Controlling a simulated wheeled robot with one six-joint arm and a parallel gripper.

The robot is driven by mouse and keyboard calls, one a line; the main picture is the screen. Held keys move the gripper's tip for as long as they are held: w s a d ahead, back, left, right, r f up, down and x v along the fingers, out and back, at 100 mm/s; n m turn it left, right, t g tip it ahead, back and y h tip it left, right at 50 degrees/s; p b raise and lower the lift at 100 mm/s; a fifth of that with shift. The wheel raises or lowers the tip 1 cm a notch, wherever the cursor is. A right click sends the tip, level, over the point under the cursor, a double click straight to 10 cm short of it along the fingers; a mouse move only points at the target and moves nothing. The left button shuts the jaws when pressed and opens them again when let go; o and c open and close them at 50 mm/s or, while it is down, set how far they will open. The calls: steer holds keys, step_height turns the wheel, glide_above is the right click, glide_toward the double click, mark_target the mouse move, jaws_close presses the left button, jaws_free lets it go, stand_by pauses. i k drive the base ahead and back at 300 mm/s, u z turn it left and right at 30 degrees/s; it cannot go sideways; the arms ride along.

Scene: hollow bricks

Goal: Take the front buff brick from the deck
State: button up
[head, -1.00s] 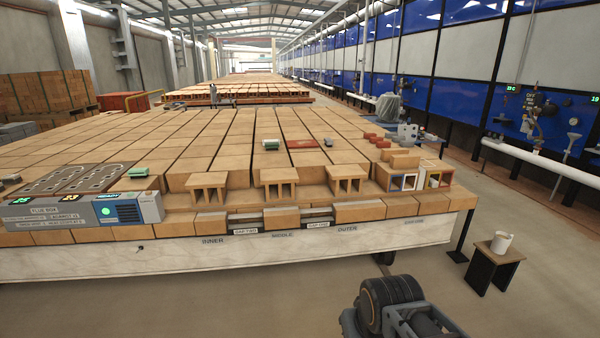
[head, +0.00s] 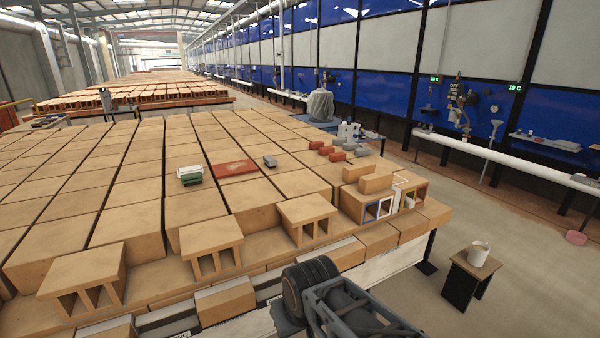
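Two small solid buff bricks lie near the deck's right end: the front buff brick (head: 376,183) and a rear buff brick (head: 356,173) just behind and left of it. They sit at the back of a pair of hollow blocks with coloured frames (head: 380,208). The deck (head: 150,290) is a broad layer of buff blocks. My dark grey arm rises from the bottom edge, in front of the deck's front edge. No fingertips show, so I cannot see my gripper or whether it holds anything.
Three hollow buff bricks stand along the front: left (head: 85,270), middle (head: 210,240) and right (head: 306,210). A green-and-white block (head: 190,175), a red plate (head: 236,167) and small red bricks (head: 326,150) lie farther back. A stool (head: 470,275) bears a white bucket (head: 478,253).

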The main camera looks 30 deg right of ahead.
mark_target(372, 182)
steer(key=i, duration=0.15)
steer(key=z, duration=1.9)
steer(key=i, duration=2.05)
steer(key=u, duration=2.7)
